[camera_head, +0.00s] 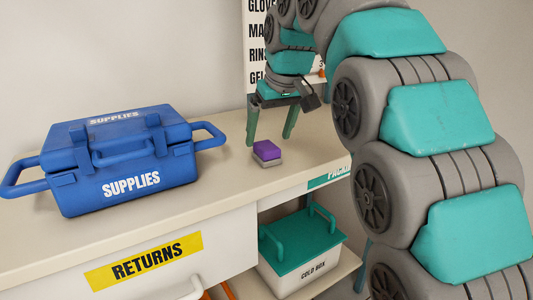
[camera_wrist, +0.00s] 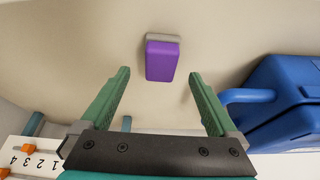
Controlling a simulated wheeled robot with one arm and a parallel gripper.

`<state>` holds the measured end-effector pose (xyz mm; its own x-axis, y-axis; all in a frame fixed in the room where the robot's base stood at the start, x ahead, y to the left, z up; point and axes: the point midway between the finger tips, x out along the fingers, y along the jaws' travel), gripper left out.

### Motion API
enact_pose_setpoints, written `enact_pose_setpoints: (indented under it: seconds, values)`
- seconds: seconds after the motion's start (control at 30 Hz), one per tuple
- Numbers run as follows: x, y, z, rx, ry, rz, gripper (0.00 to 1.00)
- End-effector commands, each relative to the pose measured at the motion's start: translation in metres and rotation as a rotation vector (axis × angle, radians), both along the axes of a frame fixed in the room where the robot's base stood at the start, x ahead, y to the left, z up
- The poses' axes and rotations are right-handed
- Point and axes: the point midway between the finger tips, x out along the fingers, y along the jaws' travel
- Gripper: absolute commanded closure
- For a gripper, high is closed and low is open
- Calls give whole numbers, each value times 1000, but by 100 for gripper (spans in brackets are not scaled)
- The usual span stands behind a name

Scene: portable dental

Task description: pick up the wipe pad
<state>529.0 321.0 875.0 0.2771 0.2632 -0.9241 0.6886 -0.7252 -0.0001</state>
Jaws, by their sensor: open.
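The wipe pad seems to be the small purple block (camera_head: 266,149), which sits on a thin grey base (camera_head: 267,161) on the counter, right of the blue case. It also shows in the wrist view (camera_wrist: 161,61), ahead of the fingers and near the middle between them. My gripper (camera_head: 270,122) is open and empty, with its green fingers pointing down above the counter, close to the block. In the wrist view, the two fingers (camera_wrist: 160,75) are apart and do not touch the block.
A blue SUPPLIES case (camera_head: 124,164) with side handles stands left on the counter (camera_head: 205,205). A cold box (camera_head: 302,250) with a green lid sits on the shelf below. A printed list (camera_head: 258,55) is on the wall behind. Bare counter surrounds the block.

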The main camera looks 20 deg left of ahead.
Motion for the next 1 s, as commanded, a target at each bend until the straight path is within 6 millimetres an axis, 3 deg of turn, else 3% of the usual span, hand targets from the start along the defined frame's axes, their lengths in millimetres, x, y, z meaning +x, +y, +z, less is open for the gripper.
enact_pose_setpoints:
  seconds: [0.33,0.6,1.0]
  values:
    - [9,10,-37,0,0,0,5]
    - [10,11,-40,0,0,0,5]
    - [10,11,-40,0,0,0,50]
